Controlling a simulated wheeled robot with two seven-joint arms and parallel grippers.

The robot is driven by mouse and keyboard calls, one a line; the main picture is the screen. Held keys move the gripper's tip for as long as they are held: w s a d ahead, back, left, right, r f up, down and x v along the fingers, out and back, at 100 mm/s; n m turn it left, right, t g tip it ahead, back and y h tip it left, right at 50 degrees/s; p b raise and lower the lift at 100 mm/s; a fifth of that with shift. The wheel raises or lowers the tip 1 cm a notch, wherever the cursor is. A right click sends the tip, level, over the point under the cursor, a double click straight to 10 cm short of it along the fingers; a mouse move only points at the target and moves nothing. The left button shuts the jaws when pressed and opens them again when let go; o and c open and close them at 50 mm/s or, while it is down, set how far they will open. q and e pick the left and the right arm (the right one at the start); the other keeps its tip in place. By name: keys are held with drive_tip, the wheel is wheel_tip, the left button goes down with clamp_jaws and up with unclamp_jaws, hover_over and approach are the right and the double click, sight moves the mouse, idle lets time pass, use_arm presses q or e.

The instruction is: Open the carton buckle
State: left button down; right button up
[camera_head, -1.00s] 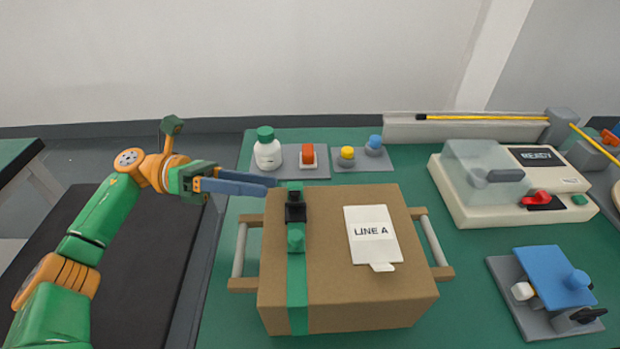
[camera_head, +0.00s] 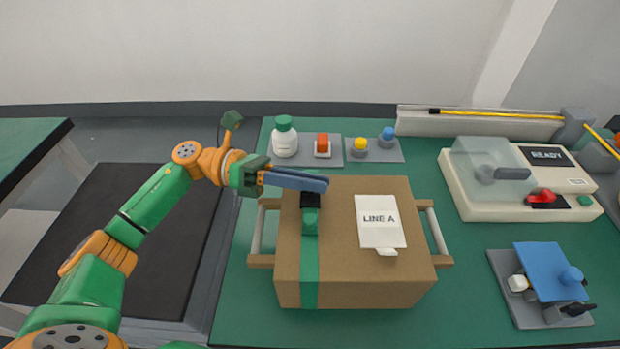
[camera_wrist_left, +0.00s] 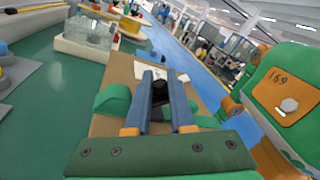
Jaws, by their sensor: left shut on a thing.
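A brown carton (camera_head: 375,280) sits on the green table with a green strap (camera_head: 309,280) over its left side. A black buckle (camera_head: 310,201) with a green part (camera_head: 309,223) in front sits on the strap, on top of the carton. My left gripper (camera_head: 321,185) is at the buckle's far side, its blue-grey fingers hiding part of it. In the left wrist view my left gripper (camera_wrist_left: 161,78) has its fingers on either side of the black buckle part (camera_wrist_left: 160,94), shut on it. My right gripper is not in view.
A white label card (camera_head: 379,222) reading LINE A lies on the carton. Behind stand a bottle (camera_head: 284,140) and coloured buttons (camera_head: 360,144). A sealing machine (camera_head: 520,190) and a blue-lidded fixture (camera_head: 550,275) stand to the right.

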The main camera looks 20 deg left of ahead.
use_arm(q)
drive_tip(key=shift+w+n+b, duration=0.3)
drive_tip(key=shift+n+b, duration=0.3)
drive_tip(key=shift+n, duration=0.4)
drive_tip(key=shift+a+h, duration=0.1)
drive_tip(key=shift+h, duration=0.2)
drive_tip(key=shift+w+a+n+b, duration=0.1)
drive_tip(key=shift+w+n+b, duration=0.15)
drive_tip(key=shift+n, duration=0.5)
drive_tip(key=shift+w+n+b, duration=0.15)
drive_tip(key=shift+n+b, duration=0.15)
drive_tip(key=shift+n, duration=0.45)
drive_tip(key=shift+w+a+f+n+t+h, duration=0.1)
drive_tip(key=shift+w+n+t+h, duration=0.15)
drive_tip(key=shift+n, duration=0.7)
drive_tip(key=shift+w+a+n+t+h, duration=0.15)
drive_tip(key=shift+w+n+t, duration=0.15)
drive_tip(key=shift+n, duration=0.65)
drive_tip(key=shift+d+n+t+b, duration=0.1)
drive_tip(key=shift+n+t+b, duration=0.2)
drive_tip(key=shift+n, duration=0.2)
drive_tip(key=shift+w+f+n, duration=0.15)
drive_tip(key=shift+f+n, duration=0.1)
drive_tip(key=shift+n, duration=0.35)
